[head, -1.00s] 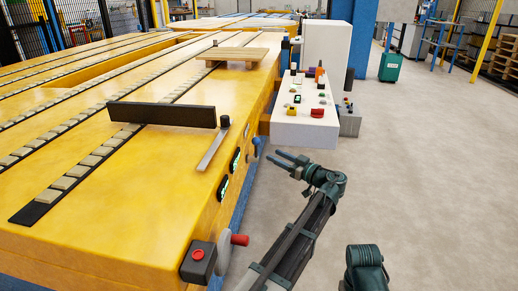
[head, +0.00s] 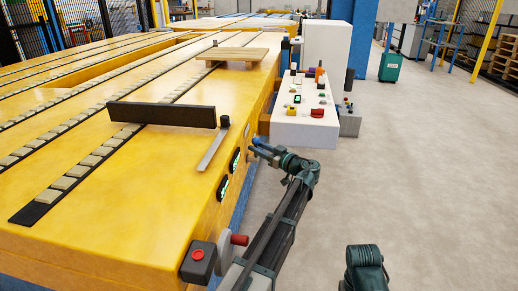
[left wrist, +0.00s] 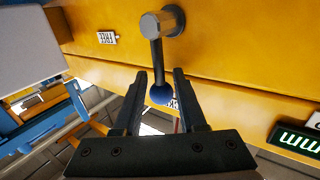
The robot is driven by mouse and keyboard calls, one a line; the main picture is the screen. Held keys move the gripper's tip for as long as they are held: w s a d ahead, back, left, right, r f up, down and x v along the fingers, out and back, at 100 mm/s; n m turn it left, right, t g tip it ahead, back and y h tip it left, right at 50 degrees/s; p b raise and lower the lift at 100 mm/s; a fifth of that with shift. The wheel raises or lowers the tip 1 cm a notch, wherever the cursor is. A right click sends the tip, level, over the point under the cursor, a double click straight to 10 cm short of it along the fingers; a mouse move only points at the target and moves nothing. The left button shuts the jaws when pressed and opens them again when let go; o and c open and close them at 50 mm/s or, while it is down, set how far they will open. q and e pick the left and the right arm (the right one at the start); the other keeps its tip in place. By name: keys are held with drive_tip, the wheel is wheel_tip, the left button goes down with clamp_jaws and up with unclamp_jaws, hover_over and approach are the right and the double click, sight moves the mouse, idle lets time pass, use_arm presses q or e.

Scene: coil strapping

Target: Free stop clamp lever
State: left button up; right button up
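The clamp lever (left wrist: 157,58) hangs from a round grey hub (left wrist: 163,22) on the machine's yellow side, in the left wrist view. It is a dark rod ending in a blue ball knob (left wrist: 159,94). My left gripper (left wrist: 160,74) is open, one finger on each side of the lever near the knob, with gaps showing. In the head view my left gripper (head: 257,147) is at the table's side and partly hides the lever. The black stop bar (head: 160,115) lies across the yellow table top. My right gripper is not visible; only my right arm shows.
A white control panel (head: 303,115) with several buttons stands beyond my left gripper. A red button box (head: 198,262) and a red-handled grey disc (head: 224,248) are at the table's near corner. Green displays (head: 223,187) sit beside the lever.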

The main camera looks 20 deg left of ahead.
use_arm(q)
clamp_jaws()
idle(1.2)
